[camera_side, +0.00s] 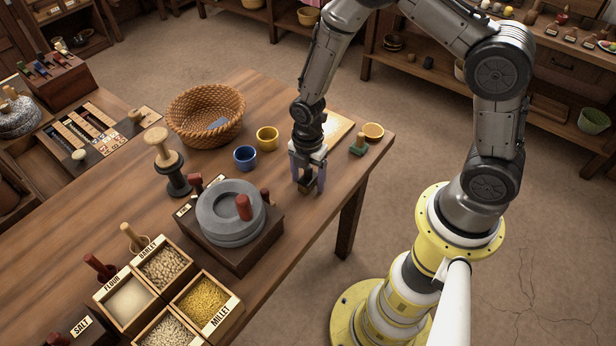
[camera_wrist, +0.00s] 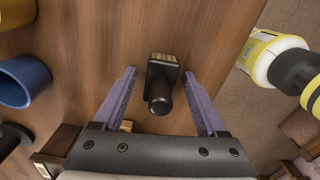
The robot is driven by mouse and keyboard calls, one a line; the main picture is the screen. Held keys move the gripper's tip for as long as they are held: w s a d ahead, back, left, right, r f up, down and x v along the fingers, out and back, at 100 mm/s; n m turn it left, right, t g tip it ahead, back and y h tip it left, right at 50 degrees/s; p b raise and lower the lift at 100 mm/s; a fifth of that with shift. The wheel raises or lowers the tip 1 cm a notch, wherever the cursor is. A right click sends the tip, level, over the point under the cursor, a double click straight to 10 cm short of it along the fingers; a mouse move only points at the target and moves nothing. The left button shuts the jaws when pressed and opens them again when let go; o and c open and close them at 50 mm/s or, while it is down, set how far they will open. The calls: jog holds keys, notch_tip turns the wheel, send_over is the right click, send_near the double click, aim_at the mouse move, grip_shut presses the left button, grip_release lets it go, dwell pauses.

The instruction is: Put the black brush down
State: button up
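The black brush (camera_wrist: 160,92) shows in the wrist view, with a black handle toward the camera and a tan bristle end. It appears to rest on the wooden table. My gripper (camera_wrist: 159,73) is open, with one purple finger on each side of the brush and a visible gap on both sides. In the side view my gripper (camera_side: 308,186) points down just above the table near its right edge. The brush is a small dark shape (camera_side: 306,187) between the fingertips there, mostly hidden by them.
A stone quern (camera_side: 230,212) stands left of my gripper. A blue cup (camera_side: 245,158), a yellow cup (camera_side: 267,138) and a wicker basket (camera_side: 205,115) are behind it. Grain boxes (camera_side: 204,304) fill the front left.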

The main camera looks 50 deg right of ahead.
jog(key=shift+r, duration=0.1)
notch_tip(320, 180, up, 11)
jog(key=shift+f, duration=0.1)
jog(key=shift+r, duration=1)
jog(key=s+d+r+m+t, duration=0.1)
jog(key=s+r+m, duration=0.25)
jog(key=r, duration=0.25)
jog(key=s+d+r+m+t, duration=0.1)
jog(key=s+r+m, duration=0.1)
jog(key=r+m, duration=0.35)
jog(key=s+r+m+t, duration=0.1)
jog(key=s+r+m, duration=0.2)
jog(key=s+m, duration=0.2)
jog(key=s+d+r+m+t, duration=0.1)
jog(key=s+r+m+t, duration=0.1)
jog(key=s+r+m, duration=0.2)
jog(key=s+m, duration=0.1)
jog(key=s, duration=0.2)
jog(key=shift+s+r+m+t, duration=0.15)
jog(key=shift+s+m+t, duration=0.15)
